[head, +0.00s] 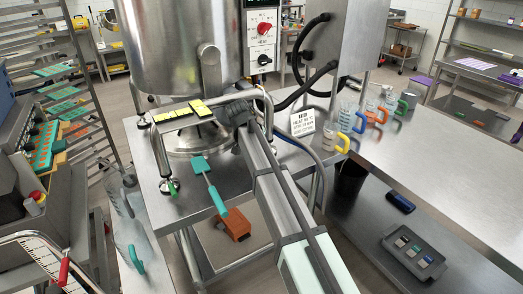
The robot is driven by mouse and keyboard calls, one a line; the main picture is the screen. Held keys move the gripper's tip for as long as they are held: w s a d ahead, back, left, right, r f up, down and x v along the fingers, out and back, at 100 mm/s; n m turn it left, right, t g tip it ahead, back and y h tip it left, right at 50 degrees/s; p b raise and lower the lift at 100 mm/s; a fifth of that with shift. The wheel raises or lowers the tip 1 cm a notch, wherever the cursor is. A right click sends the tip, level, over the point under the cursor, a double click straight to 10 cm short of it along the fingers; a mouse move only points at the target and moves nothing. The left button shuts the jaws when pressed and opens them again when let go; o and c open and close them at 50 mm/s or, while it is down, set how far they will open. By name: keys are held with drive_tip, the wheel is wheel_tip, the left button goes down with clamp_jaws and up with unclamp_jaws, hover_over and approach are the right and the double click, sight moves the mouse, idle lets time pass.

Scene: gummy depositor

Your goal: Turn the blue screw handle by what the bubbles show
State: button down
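A black bar with several bright yellow windows (182,112), which looks like a bubble level, lies at the front of the steel kettle's (165,50) base; bubble positions are too small to read. A foot with a small green handle (172,187) stands at the stand's front left corner. I cannot make out a blue screw handle; it may be hidden behind my arm. My gripper (238,112) is just right of the level, at the base's front right. Its fingers are seen from behind, so whether they are open or hold anything does not show.
A teal-handled tool (208,184) and an orange block (236,223) are left of my arm. A bent steel tube (262,100) and dark hoses are close to my gripper. Jugs with coloured handles (350,120) stand right. The right bench (450,165) is largely clear.

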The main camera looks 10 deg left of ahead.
idle(0.5)
drive_tip(key=c, duration=1)
unclamp_jaws()
drive_tip(key=shift+c, duration=0.2)
drive_tip(key=v, duration=0.7)
drive_tip(key=shift+r, duration=0.2)
drive_tip(key=shift+a, duration=0.15)
